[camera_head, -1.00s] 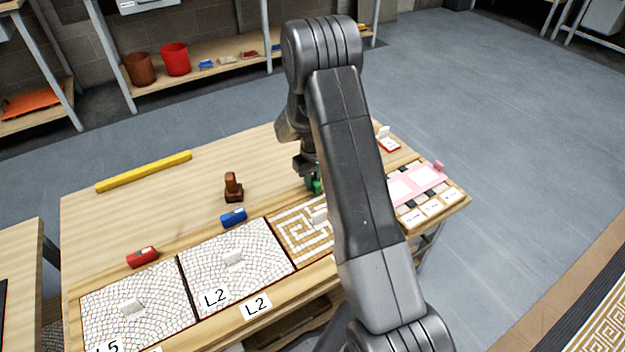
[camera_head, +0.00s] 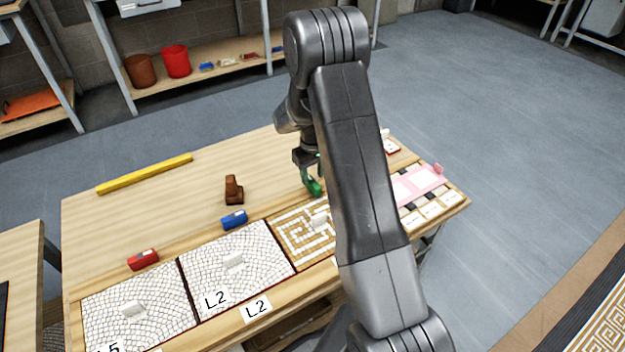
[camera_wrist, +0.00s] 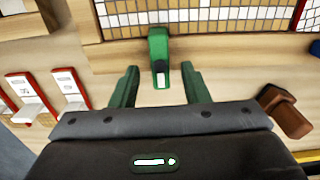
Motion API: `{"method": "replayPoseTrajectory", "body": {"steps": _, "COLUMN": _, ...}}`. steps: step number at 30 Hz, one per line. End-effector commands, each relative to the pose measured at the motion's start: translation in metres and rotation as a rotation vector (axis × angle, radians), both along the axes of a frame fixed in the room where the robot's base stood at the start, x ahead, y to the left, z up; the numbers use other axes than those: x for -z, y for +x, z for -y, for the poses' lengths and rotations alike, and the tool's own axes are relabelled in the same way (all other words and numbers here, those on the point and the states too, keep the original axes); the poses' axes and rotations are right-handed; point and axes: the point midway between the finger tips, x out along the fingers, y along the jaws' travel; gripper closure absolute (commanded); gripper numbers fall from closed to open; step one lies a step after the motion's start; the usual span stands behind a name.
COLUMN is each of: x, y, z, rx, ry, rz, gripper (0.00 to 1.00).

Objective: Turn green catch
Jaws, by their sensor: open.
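The green catch (camera_wrist: 158,47) is a small block with a white mark, at the edge of a tiled panel (camera_wrist: 215,18) in the wrist view. My gripper (camera_wrist: 159,70) has green fingers, spread apart. The catch's near end with the white mark lies between them in the picture, with gaps on both sides. I cannot tell how far above it the fingers are. In the head view my gripper (camera_head: 312,184) is over the table behind the maze-patterned panel (camera_head: 290,238). There I cannot tell the catch from the green fingers, and my arm hides part of that area.
A blue catch (camera_head: 234,219) and a red catch (camera_head: 143,260) sit behind the panels to the left. A brown block with a knob (camera_head: 233,189) stands nearby. A yellow bar (camera_head: 145,172) lies farther back. A pink plate (camera_head: 419,183) is at the right.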

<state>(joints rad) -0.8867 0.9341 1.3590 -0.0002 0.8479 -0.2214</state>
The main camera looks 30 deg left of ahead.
Motion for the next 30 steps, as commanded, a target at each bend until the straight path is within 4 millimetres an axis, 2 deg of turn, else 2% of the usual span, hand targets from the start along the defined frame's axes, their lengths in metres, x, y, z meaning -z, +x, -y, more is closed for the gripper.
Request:
{"method": "replayPoseTrajectory", "body": {"steps": 1, "x": -0.016, "y": 0.001, "z": -0.001, "rx": 0.000, "ry": 0.003, "rz": 0.003, "gripper": 0.58}}
{"method": "replayPoseTrajectory", "body": {"steps": 6, "x": -0.055, "y": 0.000, "z": -0.001, "rx": 0.000, "ry": 0.003, "rz": 0.003, "gripper": 0.58}}
{"method": "replayPoseTrajectory", "body": {"steps": 12, "x": -0.087, "y": 0.000, "z": -0.001, "rx": -0.001, "ry": 0.001, "rz": 0.002, "gripper": 0.58}}
{"method": "replayPoseTrajectory", "body": {"steps": 18, "x": -0.100, "y": 0.000, "z": 0.000, "rx": -0.001, "ry": 0.001, "rz": 0.000, "gripper": 0.58}}
{"method": "replayPoseTrajectory", "body": {"steps": 30, "x": -0.096, "y": 0.000, "z": 0.000, "rx": -0.001, "ry": -0.001, "rz": 0.000, "gripper": 0.58}}
